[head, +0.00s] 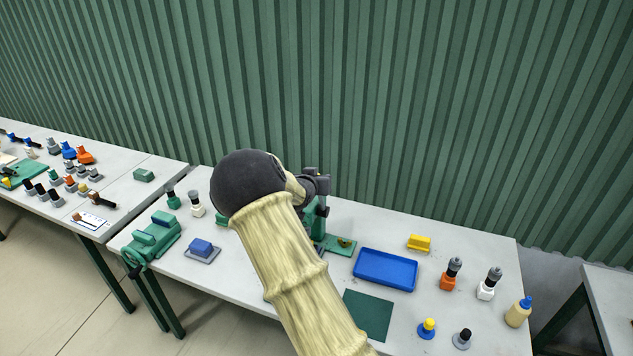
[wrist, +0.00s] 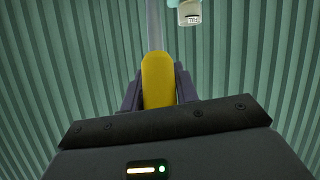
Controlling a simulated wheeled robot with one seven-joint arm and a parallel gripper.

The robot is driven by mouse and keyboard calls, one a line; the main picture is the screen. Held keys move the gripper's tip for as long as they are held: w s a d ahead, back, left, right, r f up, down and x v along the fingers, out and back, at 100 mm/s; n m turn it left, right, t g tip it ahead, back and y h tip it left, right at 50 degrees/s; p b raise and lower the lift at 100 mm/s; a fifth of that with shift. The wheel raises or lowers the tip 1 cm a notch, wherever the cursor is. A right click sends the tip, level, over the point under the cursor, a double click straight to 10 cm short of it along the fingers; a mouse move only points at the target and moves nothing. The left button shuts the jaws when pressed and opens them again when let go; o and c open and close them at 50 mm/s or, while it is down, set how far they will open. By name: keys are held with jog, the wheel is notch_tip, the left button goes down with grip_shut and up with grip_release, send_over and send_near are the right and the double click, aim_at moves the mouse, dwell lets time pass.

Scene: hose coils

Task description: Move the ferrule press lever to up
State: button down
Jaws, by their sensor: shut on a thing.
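The green ferrule press (head: 318,222) stands on the middle table, partly hidden behind my arm. Its green base plate (head: 345,251) shows to the right. My gripper (head: 318,180) is at the top of the press. In the wrist view my gripper (wrist: 158,92) is shut on the yellow grip of the press lever (wrist: 158,75). A grey rod runs from the grip toward the top of the picture. A pale labelled part (wrist: 190,13) shows at the top right. Most of the lever is hidden in the head view, so its angle is hard to tell.
A green machine (head: 152,240) and a blue block (head: 201,247) are left. The ribbed green wall (head: 420,110) stands close behind.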

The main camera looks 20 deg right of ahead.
jog(key=shift+s+d+f, duration=0.1)
jog(key=shift+d+f, duration=0.05)
dwell(0.6)
jog(key=c, duration=1.3)
grip_release()
jog(key=shift+o, duration=1)
jog(key=shift+w+f, duration=0.1)
jog(key=shift+w, duration=0.15)
jog(key=shift+s, duration=0.2)
jog(key=b+v, duration=0.1)
jog(key=v, duration=1.6)
jog(key=shift+r+b, duration=0.25)
jog(key=shift+b, duration=0.05)
